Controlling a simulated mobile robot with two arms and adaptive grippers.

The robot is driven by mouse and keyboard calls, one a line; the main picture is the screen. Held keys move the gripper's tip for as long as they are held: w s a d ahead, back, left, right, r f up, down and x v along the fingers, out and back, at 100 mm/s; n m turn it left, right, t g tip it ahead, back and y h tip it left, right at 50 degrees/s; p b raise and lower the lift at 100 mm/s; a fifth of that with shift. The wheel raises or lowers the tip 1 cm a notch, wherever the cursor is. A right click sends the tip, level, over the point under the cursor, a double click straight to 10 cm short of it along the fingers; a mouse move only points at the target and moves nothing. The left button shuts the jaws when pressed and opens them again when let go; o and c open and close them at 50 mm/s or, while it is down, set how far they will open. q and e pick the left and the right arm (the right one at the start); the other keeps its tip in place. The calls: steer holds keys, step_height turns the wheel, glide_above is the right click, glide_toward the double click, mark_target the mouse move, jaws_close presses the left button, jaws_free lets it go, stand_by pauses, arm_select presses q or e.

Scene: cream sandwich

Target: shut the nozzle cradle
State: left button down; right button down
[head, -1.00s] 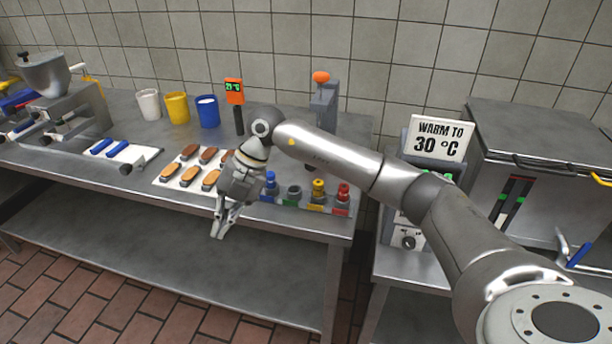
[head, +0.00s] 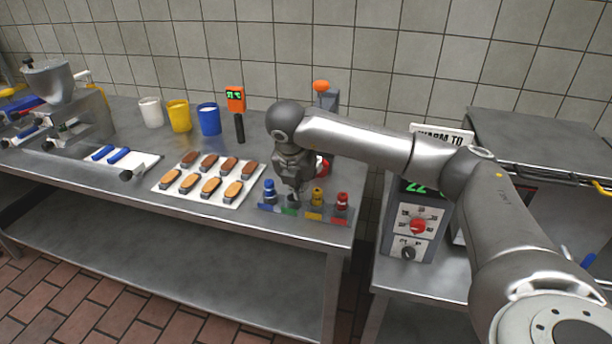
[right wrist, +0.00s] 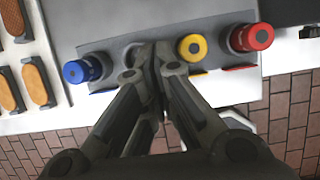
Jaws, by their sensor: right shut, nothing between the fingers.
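My right gripper (head: 292,194) is shut and empty, pointing down at the nozzle rack (head: 301,214). Its fingertips are at the green-labelled place, between the blue nozzle (head: 269,189) and the yellow nozzle (head: 318,196). The red nozzle (head: 342,202) stands at the right end. In the right wrist view, the closed fingers (right wrist: 152,52) cover most of the green place; I cannot tell whether they touch anything there. The metal filling machine with a hopper (head: 48,82) stands at the far left. I cannot make out which part is the nozzle cradle or how it stands. My left gripper is not in view.
A white tray of brown biscuits (head: 238,205) lies left of the rack. Behind are an orange thermometer (head: 236,98) and blue (head: 208,120), yellow (head: 179,115) and white (head: 151,112) cups. A dial box (head: 392,236) stands right, across a gap from the table.

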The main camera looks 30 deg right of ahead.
steer(key=shift+w+d+f+p, duration=0.2)
steer(key=shift+w+d+p, duration=0.1)
steer(key=shift+w+d, duration=0.45)
steer(key=shift+w+d+f+p, duration=0.25)
steer(key=shift+w+d, duration=0.4)
steer(key=shift+d, duration=0.2)
